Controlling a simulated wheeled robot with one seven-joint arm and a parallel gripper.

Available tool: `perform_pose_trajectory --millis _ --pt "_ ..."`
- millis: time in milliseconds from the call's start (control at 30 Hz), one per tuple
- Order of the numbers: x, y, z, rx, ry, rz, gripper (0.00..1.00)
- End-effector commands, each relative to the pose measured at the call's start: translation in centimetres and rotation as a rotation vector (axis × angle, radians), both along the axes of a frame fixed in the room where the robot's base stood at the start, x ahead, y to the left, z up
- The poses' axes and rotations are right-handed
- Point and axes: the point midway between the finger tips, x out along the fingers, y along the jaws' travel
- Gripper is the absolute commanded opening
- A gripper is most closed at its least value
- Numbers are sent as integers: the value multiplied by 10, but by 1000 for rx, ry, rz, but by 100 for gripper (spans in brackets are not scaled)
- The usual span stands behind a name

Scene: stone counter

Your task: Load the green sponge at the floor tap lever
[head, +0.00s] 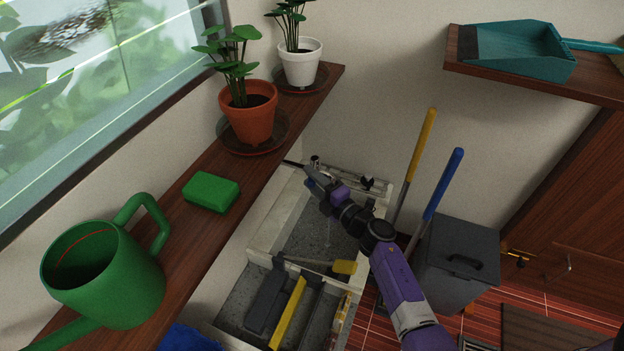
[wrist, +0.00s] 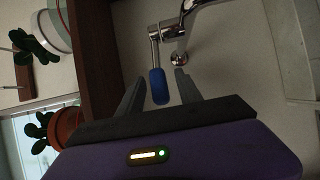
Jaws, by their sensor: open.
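The green sponge (head: 211,192) lies on the dark wooden window shelf (head: 183,232), between the watering can and the terracotta pot. It is not visible in the wrist view. My gripper (head: 308,174) is over the far end of the stone basin, right of the sponge and apart from it. In the wrist view my gripper (wrist: 159,78) is open. A blue-handled tap lever (wrist: 158,86) shows between its two dark fingers, with gaps on both sides; I cannot tell its depth. The lever joins a chrome tap (wrist: 178,25). In the head view my arm partly hides the tap.
A green watering can (head: 110,275), a terracotta pot (head: 250,122) and a white pot (head: 300,66) stand on the shelf. The basin (head: 275,238) holds tools. Yellow (head: 416,160) and blue (head: 443,185) handles and a grey bin (head: 458,262) stand right of my arm.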

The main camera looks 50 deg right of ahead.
Motion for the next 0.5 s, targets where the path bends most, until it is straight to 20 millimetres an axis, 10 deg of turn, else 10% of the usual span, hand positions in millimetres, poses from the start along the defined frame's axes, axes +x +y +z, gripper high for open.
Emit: perform_pose_trajectory --millis 500 --pt "-56 9 0 0 1 0 42"
